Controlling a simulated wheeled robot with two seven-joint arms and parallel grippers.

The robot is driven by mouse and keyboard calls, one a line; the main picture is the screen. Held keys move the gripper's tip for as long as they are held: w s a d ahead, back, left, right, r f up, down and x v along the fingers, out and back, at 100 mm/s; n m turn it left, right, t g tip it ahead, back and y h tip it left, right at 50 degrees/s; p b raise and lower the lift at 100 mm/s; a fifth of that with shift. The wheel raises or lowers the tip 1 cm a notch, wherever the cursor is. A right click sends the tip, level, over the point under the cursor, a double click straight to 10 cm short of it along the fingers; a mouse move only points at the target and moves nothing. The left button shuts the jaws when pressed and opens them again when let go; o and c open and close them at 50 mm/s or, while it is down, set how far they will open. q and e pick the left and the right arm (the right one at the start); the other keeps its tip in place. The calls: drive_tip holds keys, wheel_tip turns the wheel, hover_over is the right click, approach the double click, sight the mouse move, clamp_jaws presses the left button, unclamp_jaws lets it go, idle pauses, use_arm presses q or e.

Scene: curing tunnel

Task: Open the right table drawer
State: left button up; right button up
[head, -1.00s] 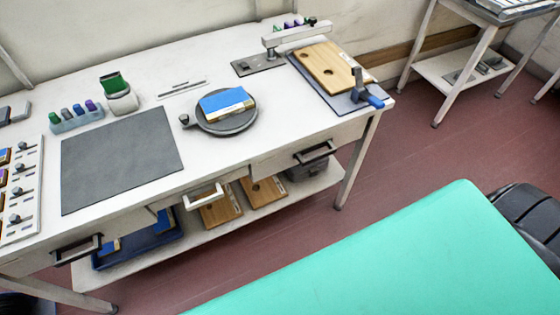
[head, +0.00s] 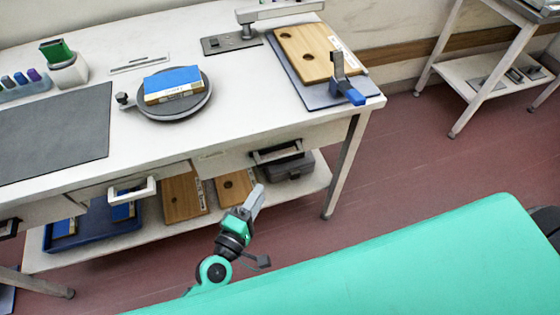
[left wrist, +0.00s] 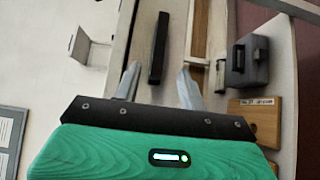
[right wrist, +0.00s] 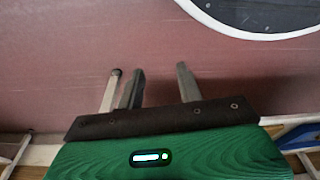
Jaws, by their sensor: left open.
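The right table drawer (head: 222,160) is a pale front under the table's right end, with a dark bar handle (head: 278,152). It looks closed. My left gripper (head: 259,190) is below and slightly left of this handle in the head view. In the left wrist view its two fingers (left wrist: 158,84) are apart, and the dark handle (left wrist: 159,47) lies ahead between their lines, apart from them as far as I can tell. My right gripper (right wrist: 158,80) shows only in the right wrist view, with fingers apart and nothing between them, facing the reddish floor.
The lower shelf holds wooden boards (head: 184,196), a dark box (head: 290,166) and a blue tray (head: 90,232). A blue-handled clamp (head: 347,92) stands at the table's right corner. The floor right of the table (head: 410,150) is clear.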

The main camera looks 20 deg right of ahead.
sight(280, 161)
use_arm(q)
drive_tip(key=p+x, duration=0.1)
drive_tip(key=x, duration=1.2)
drive_tip(key=shift+w+d, duration=0.25)
drive_tip(key=shift+d, duration=0.05)
use_arm(e)
drive_tip(key=f, duration=0.1)
drive_tip(key=s+f, duration=0.1)
drive_tip(key=shift+s+d+f, duration=0.1)
drive_tip(key=shift+d+f, duration=0.2)
drive_tip(key=shift+f, duration=0.05)
use_arm(q)
drive_tip(key=shift+c, duration=0.2)
clamp_jaws()
